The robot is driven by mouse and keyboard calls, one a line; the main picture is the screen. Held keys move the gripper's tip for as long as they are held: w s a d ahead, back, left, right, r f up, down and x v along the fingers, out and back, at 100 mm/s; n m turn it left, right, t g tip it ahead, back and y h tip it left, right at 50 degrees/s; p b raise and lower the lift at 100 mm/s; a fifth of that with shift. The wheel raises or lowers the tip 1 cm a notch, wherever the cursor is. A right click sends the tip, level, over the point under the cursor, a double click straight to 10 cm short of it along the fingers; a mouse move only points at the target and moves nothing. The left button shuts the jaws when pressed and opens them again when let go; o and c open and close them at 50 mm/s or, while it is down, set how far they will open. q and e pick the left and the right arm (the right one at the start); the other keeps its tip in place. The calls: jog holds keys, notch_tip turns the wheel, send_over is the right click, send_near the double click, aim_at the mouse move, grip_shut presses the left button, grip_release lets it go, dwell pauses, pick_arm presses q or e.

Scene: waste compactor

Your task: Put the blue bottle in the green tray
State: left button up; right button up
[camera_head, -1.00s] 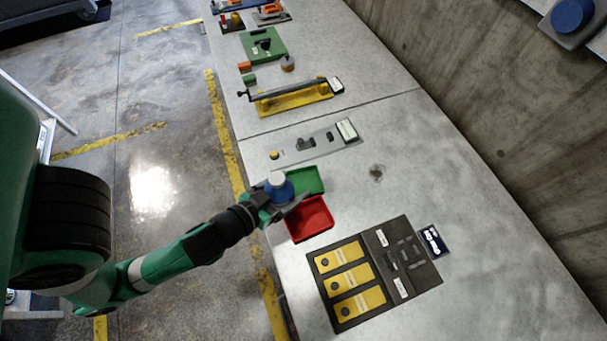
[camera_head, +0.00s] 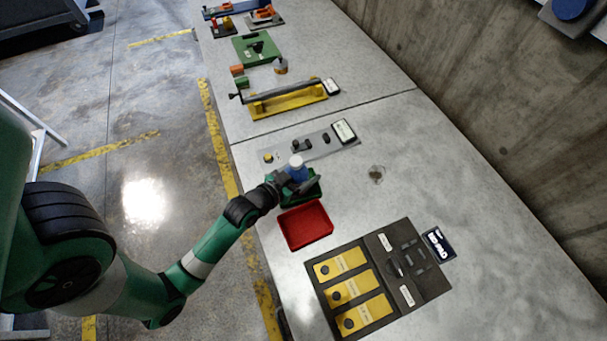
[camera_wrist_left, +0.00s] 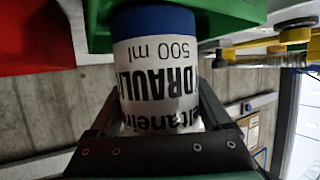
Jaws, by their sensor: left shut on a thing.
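The blue bottle (camera_head: 297,171) has a white cap and stands about upright in my left gripper (camera_head: 292,183). My left gripper is shut around it. In the left wrist view the bottle (camera_wrist_left: 155,70) shows a white label with "500 ml" between the two fingers. The green tray (camera_head: 314,194) is right under the bottle and gripper in the head view, which partly hide it. In the wrist view the green tray (camera_wrist_left: 225,12) is close by the bottle's blue end. I cannot tell whether the bottle touches the tray's floor. My right gripper is not in view.
A red tray (camera_head: 305,224) sits just in front of the green one. A dark case with yellow blocks (camera_head: 375,280) lies nearer. A grey plate with small parts (camera_head: 315,146) and a yellow fixture with a bar (camera_head: 288,99) lie beyond. The table's right side is mostly clear.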

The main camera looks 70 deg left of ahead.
pick_arm(q)
jog(key=shift+f, duration=0.2)
jog(key=shift+f, duration=0.15)
jog(key=o, duration=1.5)
jog(key=shift+c, duration=0.2)
jog(key=shift+s+d+r, duration=0.15)
jog(key=shift+s+r, duration=0.05)
jog(key=shift+r, duration=0.05)
jog(key=p+v, duration=0.2)
jog(key=v, duration=0.9)
jog(key=shift+s+d, duration=0.2)
